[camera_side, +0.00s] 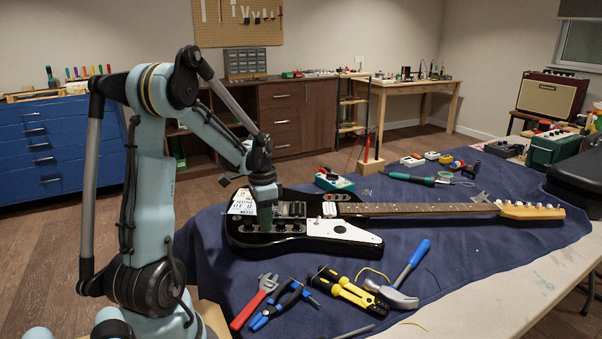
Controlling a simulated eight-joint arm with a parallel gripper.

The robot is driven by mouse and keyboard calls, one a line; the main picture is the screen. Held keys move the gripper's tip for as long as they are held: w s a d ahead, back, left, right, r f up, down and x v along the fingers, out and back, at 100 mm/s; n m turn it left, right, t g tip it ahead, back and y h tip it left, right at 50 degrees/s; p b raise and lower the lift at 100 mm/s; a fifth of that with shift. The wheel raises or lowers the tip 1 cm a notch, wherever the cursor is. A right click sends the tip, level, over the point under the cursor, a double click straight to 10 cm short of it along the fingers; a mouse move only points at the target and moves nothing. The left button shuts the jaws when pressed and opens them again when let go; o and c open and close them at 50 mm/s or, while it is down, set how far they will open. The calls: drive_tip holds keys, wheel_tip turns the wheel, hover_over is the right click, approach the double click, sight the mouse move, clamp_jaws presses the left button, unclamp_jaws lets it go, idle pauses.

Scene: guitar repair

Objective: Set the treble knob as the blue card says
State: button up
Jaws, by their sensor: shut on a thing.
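A black electric guitar (345,249) with a white pickguard lies flat on the dark blue cloth, its neck pointing right. My gripper (265,228) points straight down at the left part of the guitar body, at the left end of a row of small dark knobs (292,227). It is shut on a knob, which the jaws hide; its label and pointer cannot be read.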

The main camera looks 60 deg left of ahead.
drive_tip(key=m, duration=1)
drive_tip(key=o, duration=0.5)
drive_tip(key=n, duration=0.8)
drive_tip(key=shift+n, duration=0.3)
drive_tip(key=c, duration=0.5)
